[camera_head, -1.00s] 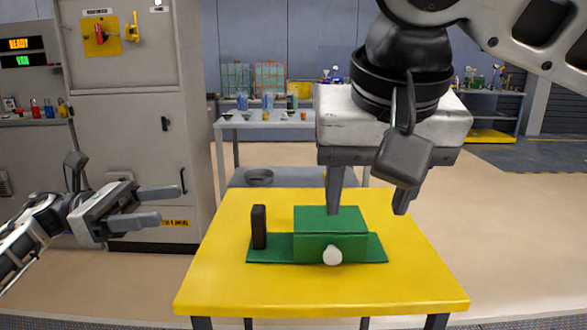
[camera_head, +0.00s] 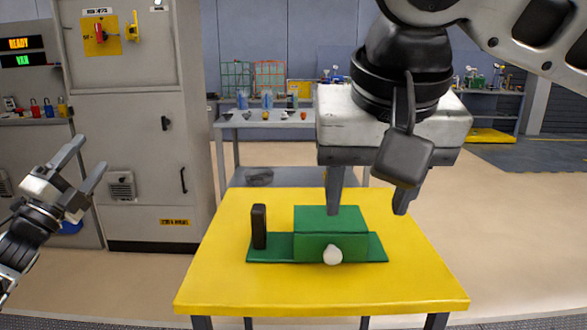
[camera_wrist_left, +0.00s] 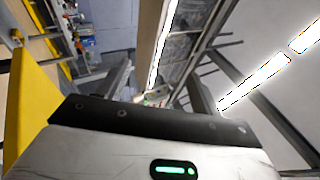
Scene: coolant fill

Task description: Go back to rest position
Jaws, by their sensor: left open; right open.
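My left gripper (camera_head: 88,160) is at the far left of the head view, beside the grey cabinet and left of the yellow table. Its fingers are apart, empty, and tilt upward to the right. In the left wrist view its body fills the bottom, with ceiling lights beyond. My right gripper (camera_head: 370,202) hangs in front of the right part of the table, pointing down. Its two fingers are wide apart with nothing seen between them. Its fingertips overlap the right side of the green block in the picture; I cannot tell if they touch.
The yellow table (camera_head: 230,285) bears a green fixture (camera_head: 330,247) with a black upright block (camera_head: 259,227) and a white knob (camera_head: 333,255). A grey cabinet (camera_head: 130,130) stands left. A grey bench (camera_head: 270,124) with small items is behind.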

